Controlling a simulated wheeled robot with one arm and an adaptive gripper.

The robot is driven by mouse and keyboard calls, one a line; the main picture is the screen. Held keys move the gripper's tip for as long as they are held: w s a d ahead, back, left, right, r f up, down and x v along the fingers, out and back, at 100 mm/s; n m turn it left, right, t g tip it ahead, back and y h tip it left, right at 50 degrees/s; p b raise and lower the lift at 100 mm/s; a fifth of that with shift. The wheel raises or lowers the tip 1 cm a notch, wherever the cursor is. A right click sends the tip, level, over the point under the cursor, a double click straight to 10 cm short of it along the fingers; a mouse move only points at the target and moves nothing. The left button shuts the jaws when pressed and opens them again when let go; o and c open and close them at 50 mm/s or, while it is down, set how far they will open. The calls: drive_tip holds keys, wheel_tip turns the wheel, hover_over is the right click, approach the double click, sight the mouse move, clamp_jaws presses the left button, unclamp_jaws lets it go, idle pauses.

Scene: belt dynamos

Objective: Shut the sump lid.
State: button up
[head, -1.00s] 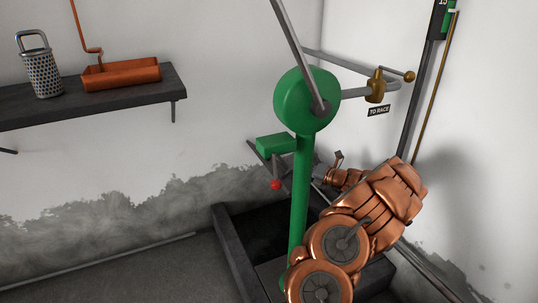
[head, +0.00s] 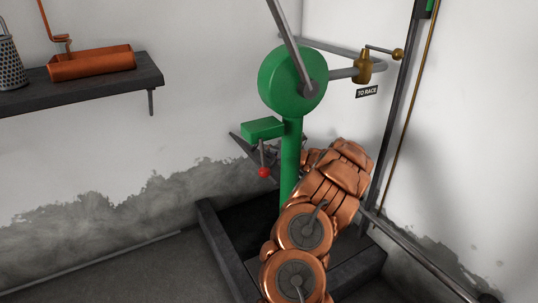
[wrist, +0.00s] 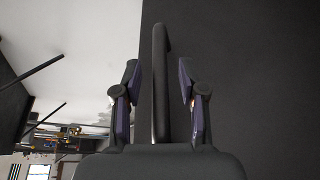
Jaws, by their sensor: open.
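The sump (head: 213,240) is a dark, low-walled box on the floor around the foot of the green pump; its inside shows dark. A dark tilted panel, apparently the raised lid (head: 243,146), shows in part behind the pump post. In the wrist view a broad dark flat surface (wrist: 245,80), likely the lid, fills the right side. A dark upright bar (wrist: 160,105), which looks like its handle, stands between the fingers. My gripper (wrist: 158,75) is open, with a finger on each side of the bar. In the head view, my arm and the pump hide most of the gripper.
The green pump (head: 292,85) has a long grey lever and a red knob (head: 264,172). A brass valve (head: 364,68) sits on a pipe by the "TO RACE" sign (head: 367,92). A shelf (head: 90,92) holds an orange tray (head: 92,63). Floor at left is clear.

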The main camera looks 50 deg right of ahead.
drive_tip(key=shift+c, duration=0.2)
clamp_jaws()
idle(0.6)
